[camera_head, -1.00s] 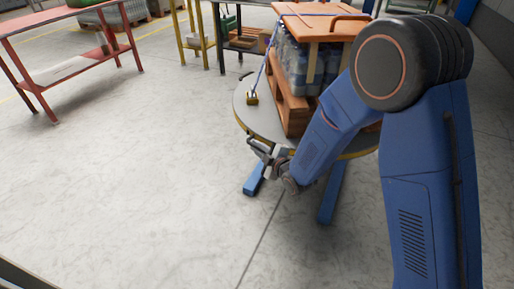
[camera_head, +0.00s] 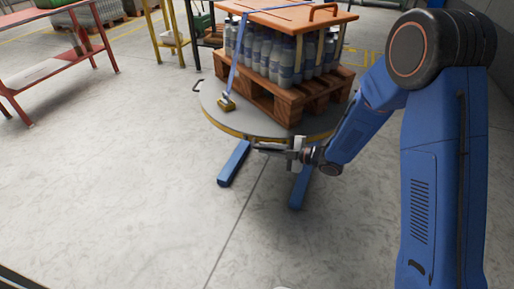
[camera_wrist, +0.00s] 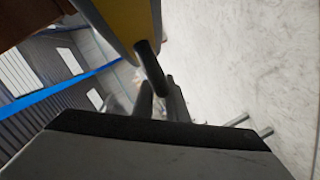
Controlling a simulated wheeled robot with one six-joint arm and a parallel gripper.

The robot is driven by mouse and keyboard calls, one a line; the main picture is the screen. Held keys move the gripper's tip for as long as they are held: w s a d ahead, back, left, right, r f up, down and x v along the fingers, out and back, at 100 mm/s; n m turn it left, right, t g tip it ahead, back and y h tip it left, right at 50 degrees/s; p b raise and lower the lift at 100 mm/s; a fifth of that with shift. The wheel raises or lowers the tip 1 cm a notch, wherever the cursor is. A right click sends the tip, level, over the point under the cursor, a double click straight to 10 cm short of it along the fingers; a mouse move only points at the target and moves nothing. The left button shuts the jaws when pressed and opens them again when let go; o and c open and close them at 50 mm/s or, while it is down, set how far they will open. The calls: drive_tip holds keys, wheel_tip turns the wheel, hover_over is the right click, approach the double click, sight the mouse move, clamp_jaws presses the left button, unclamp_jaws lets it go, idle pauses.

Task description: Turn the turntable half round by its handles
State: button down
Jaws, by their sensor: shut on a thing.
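The turntable (camera_head: 211,101) is a round grey plate with a yellow rim, standing on blue floor legs (camera_head: 234,163). A dark handle (camera_head: 197,86) sticks out at its far left edge. Another dark handle (camera_wrist: 150,68) projects from the yellow rim in the wrist view. My gripper (camera_head: 262,147) is at the near edge of the plate, shut on this near handle, with its fingers around the handle's end. In the head view the near handle is hard to tell from the fingers.
A wooden pallet (camera_head: 285,100) of bottles (camera_head: 268,55) with an orange top board (camera_head: 275,18) stands on the turntable. A red bench (camera_head: 60,62) is at far left. The floor in front is clear.

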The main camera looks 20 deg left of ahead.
sight(275, 150)
drive_tip(key=shift+w+d+f+n+g, duration=0.1)
drive_tip(key=shift+d+n+g, duration=0.15)
drive_tip(key=shift+d, duration=0.5)
drive_tip(key=shift+w+d+n+g, duration=0.15)
drive_tip(key=shift+d+g, duration=0.2)
drive_tip(key=shift+d, duration=0.4)
drive_tip(key=c, duration=1.8)
unclamp_jaws()
drive_tip(key=shift+o, duration=0.2)
drive_tip(key=shift+d, duration=0.1)
drive_tip(key=shift+d, duration=0.25)
drive_tip(key=v, duration=1.7)
drive_tip(key=shift+s+a, duration=0.1)
drive_tip(key=shift+s, duration=0.05)
